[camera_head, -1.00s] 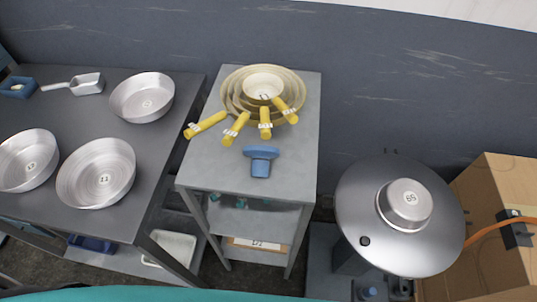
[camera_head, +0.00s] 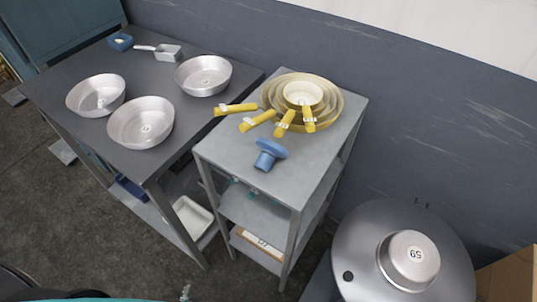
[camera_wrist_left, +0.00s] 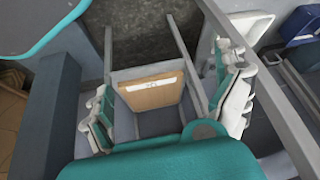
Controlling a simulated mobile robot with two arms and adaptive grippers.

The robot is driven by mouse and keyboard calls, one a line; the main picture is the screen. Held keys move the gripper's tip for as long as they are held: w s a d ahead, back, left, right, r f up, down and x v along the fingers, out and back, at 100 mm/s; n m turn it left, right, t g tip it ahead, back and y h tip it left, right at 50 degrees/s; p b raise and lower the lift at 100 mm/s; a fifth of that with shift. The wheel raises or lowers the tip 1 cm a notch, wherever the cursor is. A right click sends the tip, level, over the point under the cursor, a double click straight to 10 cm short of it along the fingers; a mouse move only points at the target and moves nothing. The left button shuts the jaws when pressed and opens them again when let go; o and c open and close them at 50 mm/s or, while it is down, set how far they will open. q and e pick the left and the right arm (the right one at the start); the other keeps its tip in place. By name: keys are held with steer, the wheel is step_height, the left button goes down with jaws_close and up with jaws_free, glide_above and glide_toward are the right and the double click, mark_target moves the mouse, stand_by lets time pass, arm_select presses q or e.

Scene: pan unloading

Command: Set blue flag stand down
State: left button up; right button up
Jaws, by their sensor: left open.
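The blue flag stand (camera_head: 268,153), a small block with a wider flat end, rests on the grey top of the shelf cart (camera_head: 222,158), near its front edge. No flag shows in it and nothing holds it. The flag stand does not show in the left wrist view.
Nested pans with yellow handles (camera_head: 283,122) sit behind the stand. A dark table (camera_head: 100,62) to the left bears metal pans (camera_head: 140,122), a scoop (camera_head: 168,52) and a blue block (camera_head: 120,42). A round grey surface (camera_head: 350,245) with a pan (camera_head: 409,258) stands front right.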

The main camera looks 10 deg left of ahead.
arm_select(q)
steer(key=w+d+r+t+h, duration=0.1)
steer(key=w+r+t, duration=0.3)
steer(key=r, duration=0.5)
steer(key=w+d+r+t+h, duration=0.1)
steer(key=w+r, duration=0.4)
steer(key=r, duration=0.5)
steer(key=m+t+h, duration=0.2)
steer(key=t+h, duration=0.2)
steer(key=t, duration=0.1)
glide_toward(258, 166)
steer(key=p+x, duration=0.2)
steer(key=x, duration=0.4)
steer(key=shift+w+p, duration=0.35)
steer(key=p+x, duration=0.2)
steer(key=x, duration=0.3)
steer(key=shift+w+d, duration=0.15)
steer(key=shift+w+d+f, duration=0.1)
steer(key=shift+w+f, duration=0.05)
steer(key=shift+w, duration=0.1)
steer(key=shift+s, duration=0.1)
steer(key=c, duration=1)
jaws_close()
